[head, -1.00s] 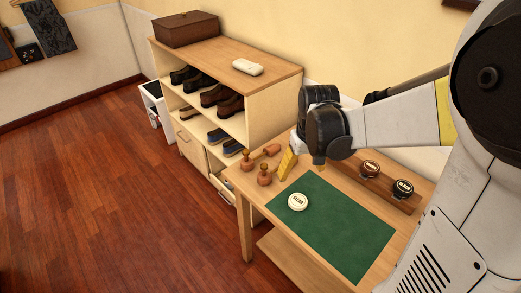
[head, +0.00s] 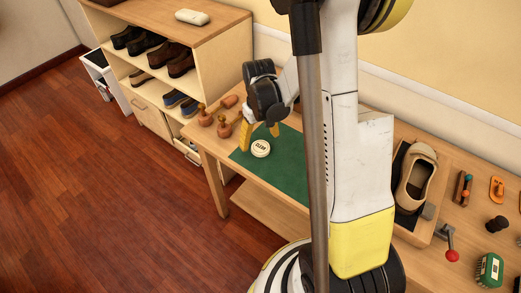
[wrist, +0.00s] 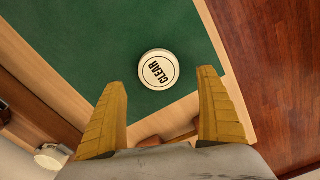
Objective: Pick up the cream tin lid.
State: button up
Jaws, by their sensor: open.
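The cream tin lid (head: 260,148) is a round, pale disc marked "CLEAR". It lies flat near the left end of the green mat (head: 289,180), on the wooden bench. My gripper (head: 259,134) is over that end of the mat, its yellow fingers pointing down, open and empty. In the wrist view the lid (wrist: 158,69) shows whole, just beyond and between the two spread fingertips (wrist: 162,79). No contact shows, and the height of the fingertips above the lid is hard to judge.
Wooden-handled brushes (head: 206,117) stand left of the gripper. A shoe rack (head: 215,70) is behind them. A beige shoe (head: 416,178) and small tools sit on the bench at right. In the wrist view, a pale round item (wrist: 52,156) shows at lower left.

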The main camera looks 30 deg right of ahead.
aim_at(260, 146)
notch_tip(260, 146, down, 3)
jog(key=shift+f+b, duration=0.15)
jog(key=shift+b, duration=0.4)
jog(key=shift+s, duration=0.1)
jog(key=shift+c, duration=0.2)
jog(key=c, duration=0.9)
